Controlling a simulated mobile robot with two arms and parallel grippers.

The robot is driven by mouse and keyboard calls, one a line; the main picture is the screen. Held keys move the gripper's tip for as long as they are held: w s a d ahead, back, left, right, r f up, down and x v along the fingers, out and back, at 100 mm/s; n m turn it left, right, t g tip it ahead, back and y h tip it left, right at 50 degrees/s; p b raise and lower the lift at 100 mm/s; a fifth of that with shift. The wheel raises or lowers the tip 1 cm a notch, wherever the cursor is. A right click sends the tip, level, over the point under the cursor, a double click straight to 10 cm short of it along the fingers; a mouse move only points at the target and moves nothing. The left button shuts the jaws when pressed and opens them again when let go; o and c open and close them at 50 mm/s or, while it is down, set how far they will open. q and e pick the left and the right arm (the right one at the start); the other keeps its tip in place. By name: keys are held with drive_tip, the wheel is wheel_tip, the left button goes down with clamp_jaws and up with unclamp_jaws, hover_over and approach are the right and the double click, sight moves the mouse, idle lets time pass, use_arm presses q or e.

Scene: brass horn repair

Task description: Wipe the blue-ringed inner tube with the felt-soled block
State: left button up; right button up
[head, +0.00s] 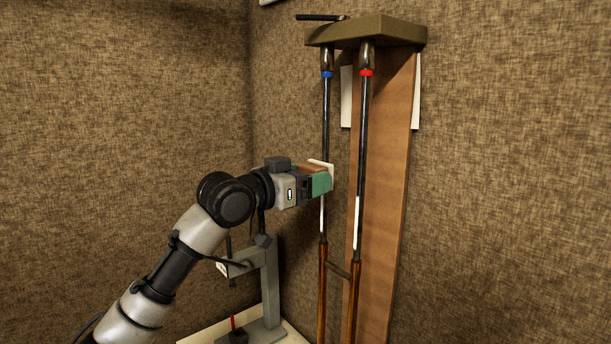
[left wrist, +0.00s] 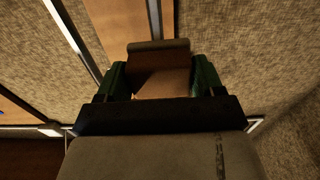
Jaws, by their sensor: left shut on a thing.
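The blue-ringed inner tube (head: 325,120) hangs upright at the left of a pair, its blue ring (head: 327,74) near the top. It looks dark above my gripper and pale just below it. My left gripper (head: 321,183) has green fingers and is shut on the felt-soled block (head: 310,169), a brown block with a pale sole. The block also shows between the fingers in the left wrist view (left wrist: 162,62). The sole is at the blue-ringed tube, about midway down its length; I cannot tell whether they touch. My right gripper is not in view.
The red-ringed tube (head: 363,130) hangs close on the right, before a brown board (head: 395,150). An olive top bracket (head: 370,31) holds both tubes. Copper-brown lower tubes (head: 322,280) are joined by a crossbar. A grey stand (head: 270,285) is below my arm. Woven-textured walls surround this corner.

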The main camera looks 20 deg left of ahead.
use_arm(q)
drive_tip(key=shift+f, duration=0.1)
drive_tip(key=b+v, duration=0.1)
drive_tip(key=v, duration=0.4)
drive_tip(key=shift+s+a, duration=0.2)
drive_tip(key=shift+s, duration=0.05)
idle(0.3)
drive_tip(key=b+v, duration=0.1)
drive_tip(key=v, duration=0.2)
idle(0.5)
